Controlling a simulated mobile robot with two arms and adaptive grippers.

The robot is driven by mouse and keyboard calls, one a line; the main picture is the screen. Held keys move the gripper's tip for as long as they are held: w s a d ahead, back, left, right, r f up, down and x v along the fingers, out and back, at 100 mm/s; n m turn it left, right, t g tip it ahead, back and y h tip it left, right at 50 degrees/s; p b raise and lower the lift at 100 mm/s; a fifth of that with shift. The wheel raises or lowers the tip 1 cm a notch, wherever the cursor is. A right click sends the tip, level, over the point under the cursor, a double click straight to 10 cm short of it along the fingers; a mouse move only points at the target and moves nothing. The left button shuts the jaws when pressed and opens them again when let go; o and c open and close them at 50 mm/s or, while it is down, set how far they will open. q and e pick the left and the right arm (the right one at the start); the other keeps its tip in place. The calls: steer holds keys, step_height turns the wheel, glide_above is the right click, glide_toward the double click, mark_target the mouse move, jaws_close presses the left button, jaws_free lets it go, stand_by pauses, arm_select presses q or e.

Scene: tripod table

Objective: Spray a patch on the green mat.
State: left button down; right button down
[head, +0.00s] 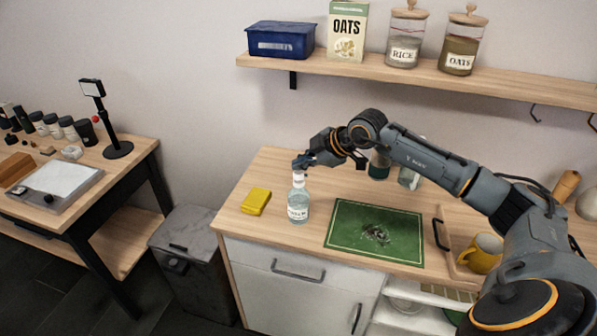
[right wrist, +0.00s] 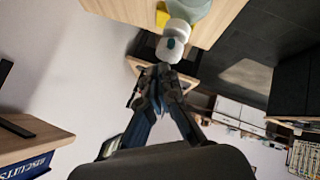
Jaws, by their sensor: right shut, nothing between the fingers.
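A clear spray bottle (head: 298,206) with a white top stands upright on the wooden counter, left of the green mat (head: 402,222). A greyish patch (head: 376,233) marks the middle of the mat. My right gripper (head: 304,161) is at the bottle's top, shut with nothing between its fingers. In the right wrist view the white top (right wrist: 176,36) is just beyond the shut fingertips (right wrist: 163,72); I cannot tell whether they touch it. My left gripper is not in view.
A yellow sponge (head: 256,202) lies left of the bottle. A yellow mug (head: 481,253) sits on a wooden tray at right. Jars (head: 379,166) stand behind the mat, partly hidden by my right arm. A shelf (head: 420,78) hangs above. A grey bin (head: 193,262) stands at left.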

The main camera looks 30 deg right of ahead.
mark_target(301, 173)
steer(key=shift+f, duration=0.15)
stand_by(0.3)
steer(key=shift+f+b, duration=0.35)
steer(key=shift+r, duration=0.1)
steer(key=shift+r+p, duration=0.3)
steer(key=shift+r, duration=0.05)
steer(key=shift+r+p, duration=2.1)
steer(key=shift+r, duration=0.95)
